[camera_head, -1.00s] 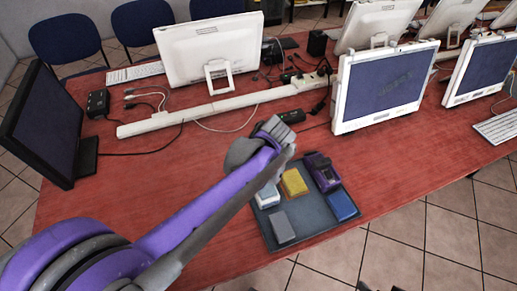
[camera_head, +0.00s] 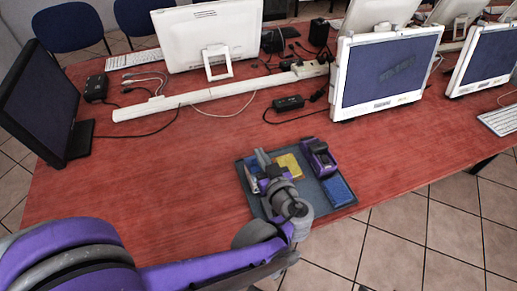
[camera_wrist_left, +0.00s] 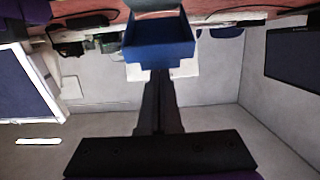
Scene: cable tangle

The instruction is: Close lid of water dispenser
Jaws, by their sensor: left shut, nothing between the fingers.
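No thing here is plainly a water dispenser. On a dark tray (camera_head: 314,188) lie a yellow block (camera_head: 289,163), a purple device with a dark top (camera_head: 319,157) and a blue block (camera_head: 338,190). My left gripper (camera_head: 260,158) is over the tray's left part, shut and empty, its fingers pointing away from the tray's near edge. A pale item (camera_head: 252,169) shows beside its fingers, mostly hidden. In the left wrist view, a blue box-like item (camera_wrist_left: 160,42) is just beyond the shut fingertips; I cannot tell whether they touch.
The red table (camera_head: 165,175) is clear left of the tray. A black monitor (camera_head: 42,112) stands at the left and a white-framed monitor (camera_head: 385,80) behind the tray to the right. A black adapter (camera_head: 288,103), cables and a white cable channel (camera_head: 190,102) lie behind.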

